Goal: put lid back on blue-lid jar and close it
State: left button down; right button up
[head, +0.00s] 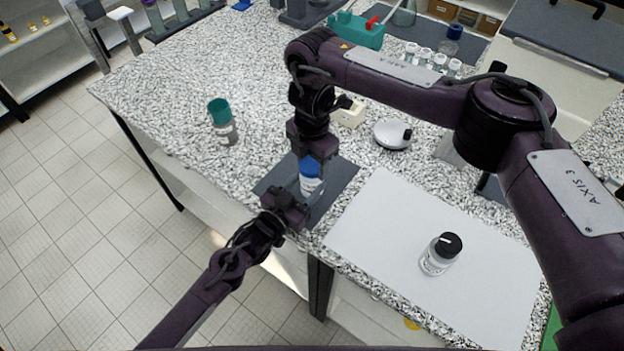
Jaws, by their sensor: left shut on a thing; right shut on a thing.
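The blue lid (310,169) sits at the dark mat (339,184) near the table's front edge, directly under my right gripper (311,158). My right gripper comes down from above and is shut on the lid. My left gripper (300,199) reaches in low from the front left and is shut on the jar (307,190) just below the lid. The jar looks upright and is mostly hidden by my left gripper. The lid is in line with the jar top; I cannot tell how tightly it is seated.
A black-lid jar (438,257) stands on the white sheet (385,225) at right. A round silver device (391,135) and a small cream block (349,114) lie behind.

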jog(key=m, duration=1.4)
jog(key=o, duration=1.1)
jog(key=shift+r, duration=2.25)
jog(key=shift+c, duration=0.5)
